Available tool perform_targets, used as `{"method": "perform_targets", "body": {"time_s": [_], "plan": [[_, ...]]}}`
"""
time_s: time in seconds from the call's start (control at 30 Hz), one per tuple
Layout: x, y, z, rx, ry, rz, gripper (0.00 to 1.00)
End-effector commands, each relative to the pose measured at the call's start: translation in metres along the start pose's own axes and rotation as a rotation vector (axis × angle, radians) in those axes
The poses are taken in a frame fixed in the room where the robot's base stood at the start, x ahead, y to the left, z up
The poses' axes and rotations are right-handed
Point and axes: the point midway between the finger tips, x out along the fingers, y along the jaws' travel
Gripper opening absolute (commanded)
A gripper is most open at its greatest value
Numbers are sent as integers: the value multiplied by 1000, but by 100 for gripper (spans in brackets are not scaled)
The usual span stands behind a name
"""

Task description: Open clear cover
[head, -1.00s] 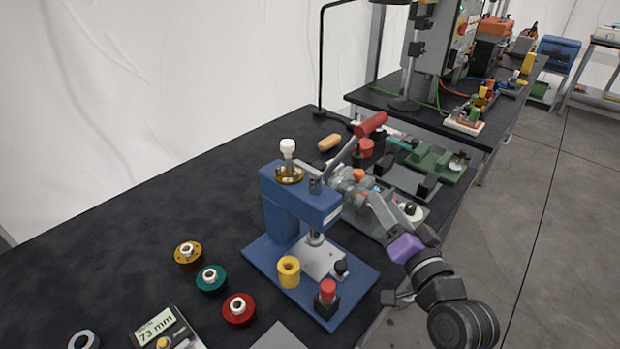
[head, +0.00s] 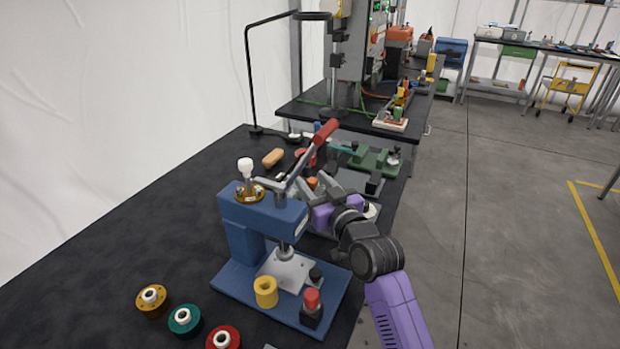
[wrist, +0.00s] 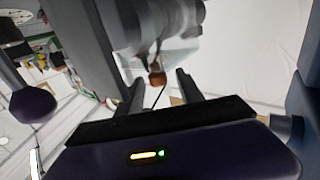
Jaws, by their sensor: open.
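My gripper (head: 313,188) is open in the head view, behind and to the right of the blue press, its fingers pointing back over the bench. Its two fingers also show in the wrist view (wrist: 154,80), apart with nothing clearly held. A pale, see-through piece (wrist: 175,58), perhaps the clear cover, shows beyond the fingers in the wrist view. A small orange-red knob (wrist: 157,79) sits by it, between the fingertips in the picture. In the head view an orange knob (head: 312,182) shows by the fingers. I cannot make out the cover's edges or hinge there.
The blue press (head: 262,212) with its red-handled lever (head: 326,132) stands close left of my gripper. A green fixture (head: 372,160) lies behind to the right. Yellow, green and red ringed pieces lie at the front left. The floor right of the bench is clear.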

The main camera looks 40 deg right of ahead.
Motion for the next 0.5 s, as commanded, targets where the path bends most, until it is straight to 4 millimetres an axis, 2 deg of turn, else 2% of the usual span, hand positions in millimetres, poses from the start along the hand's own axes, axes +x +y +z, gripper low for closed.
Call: {"method": "perform_targets", "body": {"time_s": [0.2,0.43,0.5], "plan": [[14,0,0,0,1,1,44],[14,0,0,1,1,0,44],[14,0,0,1,1,0,32]]}}
